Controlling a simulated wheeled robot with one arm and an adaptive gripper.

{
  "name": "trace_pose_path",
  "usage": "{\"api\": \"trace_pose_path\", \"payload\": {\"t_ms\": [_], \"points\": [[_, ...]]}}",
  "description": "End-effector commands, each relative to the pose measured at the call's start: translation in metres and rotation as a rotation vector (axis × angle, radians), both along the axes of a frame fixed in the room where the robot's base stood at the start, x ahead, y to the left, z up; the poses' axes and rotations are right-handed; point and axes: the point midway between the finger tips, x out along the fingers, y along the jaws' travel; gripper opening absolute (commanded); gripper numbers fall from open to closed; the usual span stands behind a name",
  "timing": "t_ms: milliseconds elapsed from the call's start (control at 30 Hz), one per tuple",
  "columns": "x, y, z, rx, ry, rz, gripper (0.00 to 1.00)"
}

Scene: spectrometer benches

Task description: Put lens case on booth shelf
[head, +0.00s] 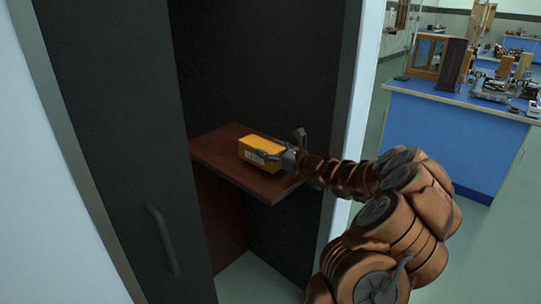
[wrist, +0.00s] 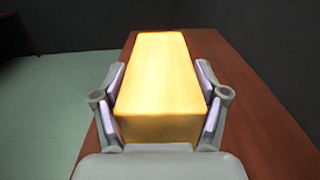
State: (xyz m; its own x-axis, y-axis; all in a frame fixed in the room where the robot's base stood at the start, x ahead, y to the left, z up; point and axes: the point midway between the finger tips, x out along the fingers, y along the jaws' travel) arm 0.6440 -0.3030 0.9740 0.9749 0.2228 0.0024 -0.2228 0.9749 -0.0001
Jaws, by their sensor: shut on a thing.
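The lens case is a yellow-orange box (head: 261,151) with a pale label, at the brown booth shelf (head: 222,146) inside the dark booth. In the wrist view the lens case (wrist: 165,80) fills the middle, with a finger on each side. My gripper (head: 287,158) is shut on it, reaching in from the right. The shelf (wrist: 235,85) lies beneath and to the right of the case in the wrist view. The case looks level and at or very near the shelf surface; I cannot tell whether its underside touches. Its underside is hidden.
The booth's dark door (head: 120,150) with a handle (head: 162,240) stands open at the left. The booth's right edge (head: 345,130) is close to my arm. A blue bench (head: 450,135) with instruments stands at the right. Bare shelf shows around the case.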

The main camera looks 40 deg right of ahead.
Motion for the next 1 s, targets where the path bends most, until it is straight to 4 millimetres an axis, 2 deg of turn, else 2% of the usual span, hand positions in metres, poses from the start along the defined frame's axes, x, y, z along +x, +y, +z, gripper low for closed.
{"api": "trace_pose_path", "payload": {"t_ms": [100,200,533,567,800,1000], "points": [[0.000,0.000,-0.016,0.002,0.002,0.000,0.23],[0.000,0.000,-0.022,0.001,0.002,0.000,0.23],[0.000,0.000,-0.024,0.000,-0.001,0.000,0.23],[0.000,0.000,-0.025,0.000,0.000,-0.001,0.74],[0.000,0.000,-0.024,0.000,0.000,0.000,0.99],[0.000,0.000,-0.024,0.000,0.000,0.000,1.00]]}}
